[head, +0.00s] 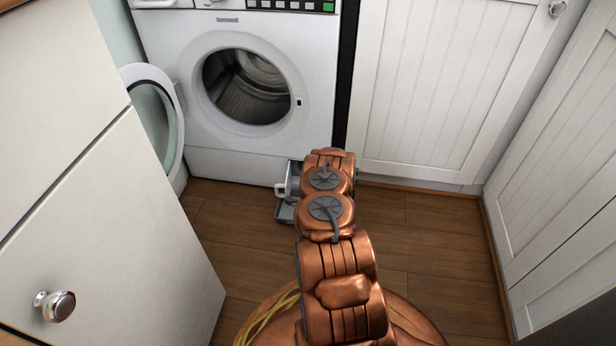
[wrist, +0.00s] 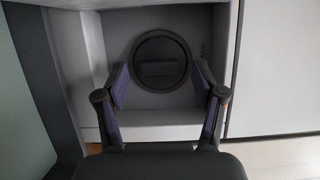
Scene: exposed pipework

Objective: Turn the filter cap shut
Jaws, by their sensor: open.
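The filter cap (wrist: 160,66) is a dark round disc with a raised bar across it, set in a grey recess (wrist: 117,35). The bar lies about level in the wrist view. My gripper (wrist: 161,80) is open, with one finger on each side of the cap's lower half in that view. I cannot tell whether the fingers touch the cap; nothing is seen held. In the head view my own arm hides the cap and most of the gripper, low at the front of the white washing machine (head: 232,160).
The washing machine's round door (head: 158,115) hangs open to the left. A white cabinet with a knob (head: 54,306) stands close on the left. White panelled cabinets (head: 430,85) line the back and right. Wooden floor (head: 425,240) is clear right of my arm.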

